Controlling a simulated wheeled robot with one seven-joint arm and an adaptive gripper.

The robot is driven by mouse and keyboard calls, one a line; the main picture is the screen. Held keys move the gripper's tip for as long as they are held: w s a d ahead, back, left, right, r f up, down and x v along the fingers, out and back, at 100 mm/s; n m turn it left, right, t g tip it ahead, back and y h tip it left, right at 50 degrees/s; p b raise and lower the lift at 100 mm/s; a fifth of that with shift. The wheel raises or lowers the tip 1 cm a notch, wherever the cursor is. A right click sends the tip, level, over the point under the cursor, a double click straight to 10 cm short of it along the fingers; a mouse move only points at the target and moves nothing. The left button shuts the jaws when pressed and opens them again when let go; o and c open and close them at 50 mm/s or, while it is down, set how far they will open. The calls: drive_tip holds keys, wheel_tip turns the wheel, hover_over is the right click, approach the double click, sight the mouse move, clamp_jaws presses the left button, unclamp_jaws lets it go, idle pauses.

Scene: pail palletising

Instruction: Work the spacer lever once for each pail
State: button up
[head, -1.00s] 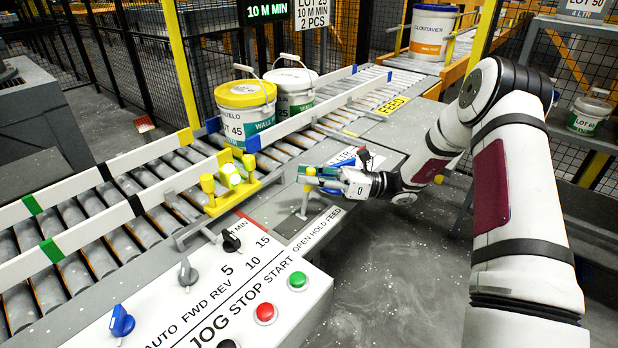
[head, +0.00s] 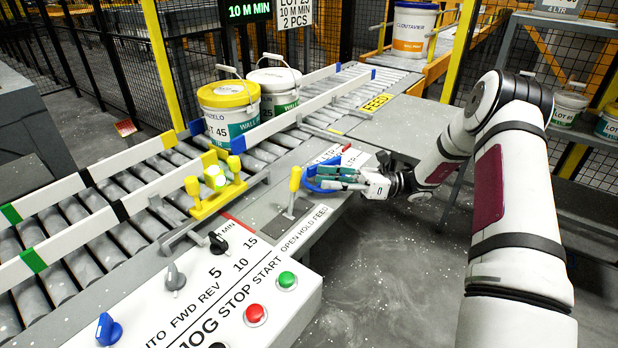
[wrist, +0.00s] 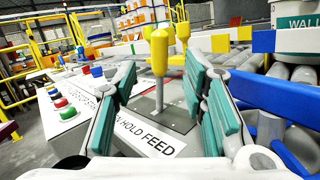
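The spacer lever (head: 294,182) has a yellow handle and stands nearly upright in a dark plate marked OPEN HOLD FEED. I cannot tell exactly which mark it is at. My gripper (head: 322,180) is just right of the lever, open and empty. In the wrist view the lever handle (wrist: 159,52) stands ahead, seen between the spread teal finger pads and apart from them. A yellow-lidded pail (head: 230,122) marked LOT 45 stands on the rollers between the rails. A white pail (head: 279,98) stands close behind it.
The control panel (head: 200,300) with knobs and red and green buttons is at the front. Another pail (head: 411,30) stands on the far conveyor. Shelved pails (head: 567,108) are at right. Rails (head: 120,205) border the rollers. Open floor lies right of the conveyor.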

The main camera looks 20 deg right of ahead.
drive_tip(key=shift+v, duration=1.8)
